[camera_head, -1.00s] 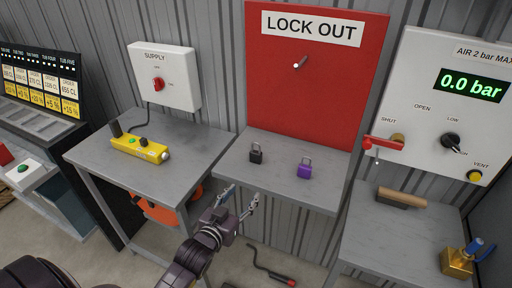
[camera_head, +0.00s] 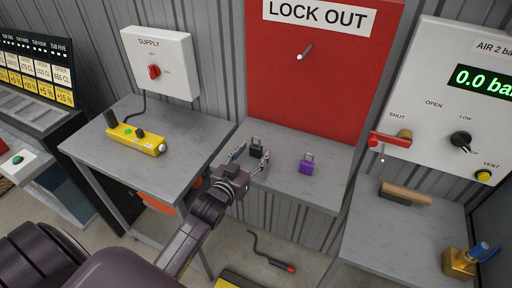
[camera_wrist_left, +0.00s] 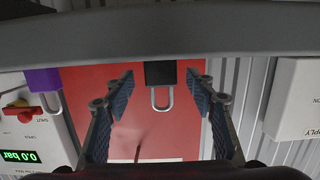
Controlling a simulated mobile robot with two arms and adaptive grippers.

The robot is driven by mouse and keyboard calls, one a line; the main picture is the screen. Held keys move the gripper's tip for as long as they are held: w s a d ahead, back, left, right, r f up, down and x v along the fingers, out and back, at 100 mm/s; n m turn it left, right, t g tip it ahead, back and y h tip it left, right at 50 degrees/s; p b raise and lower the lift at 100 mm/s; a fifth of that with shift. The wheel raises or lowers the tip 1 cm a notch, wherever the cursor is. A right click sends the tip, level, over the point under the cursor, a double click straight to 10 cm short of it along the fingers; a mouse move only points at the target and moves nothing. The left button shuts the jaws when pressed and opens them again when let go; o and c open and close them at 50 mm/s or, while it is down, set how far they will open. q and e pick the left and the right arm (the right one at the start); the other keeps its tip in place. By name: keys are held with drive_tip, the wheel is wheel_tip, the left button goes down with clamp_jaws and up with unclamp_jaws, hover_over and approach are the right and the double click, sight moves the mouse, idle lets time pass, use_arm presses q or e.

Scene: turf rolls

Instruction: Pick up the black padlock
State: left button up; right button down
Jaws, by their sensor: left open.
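The black padlock (camera_head: 256,151) stands upright on the grey shelf (camera_head: 318,185) under the red LOCK OUT board. My left gripper (camera_head: 250,157) is open at the shelf's front left corner, with its fingers pointing toward the padlock. In the left wrist view, which is upside down, the black padlock (camera_wrist_left: 160,73) with its grey shackle appears between the two spread fingers (camera_wrist_left: 160,95). The fingers do not visibly touch it, and I cannot tell how far it lies beyond their tips. My right gripper is not in view.
A purple padlock (camera_head: 307,165) stands on the same shelf to the right. The red board (camera_head: 320,75) with a peg rises behind. A table (camera_head: 165,170) with a yellow control box (camera_head: 136,139) is left.

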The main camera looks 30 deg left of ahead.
use_arm(q)
drive_tip(key=shift+w+a, duration=0.1)
drive_tip(key=shift+w, duration=1)
drive_tip(key=shift+w+f, duration=0.1)
drive_tip(key=shift+w, duration=0.1)
drive_tip(key=shift+a, duration=0.1)
drive_tip(key=shift+c, duration=1.3)
drive_tip(key=c, duration=1.1)
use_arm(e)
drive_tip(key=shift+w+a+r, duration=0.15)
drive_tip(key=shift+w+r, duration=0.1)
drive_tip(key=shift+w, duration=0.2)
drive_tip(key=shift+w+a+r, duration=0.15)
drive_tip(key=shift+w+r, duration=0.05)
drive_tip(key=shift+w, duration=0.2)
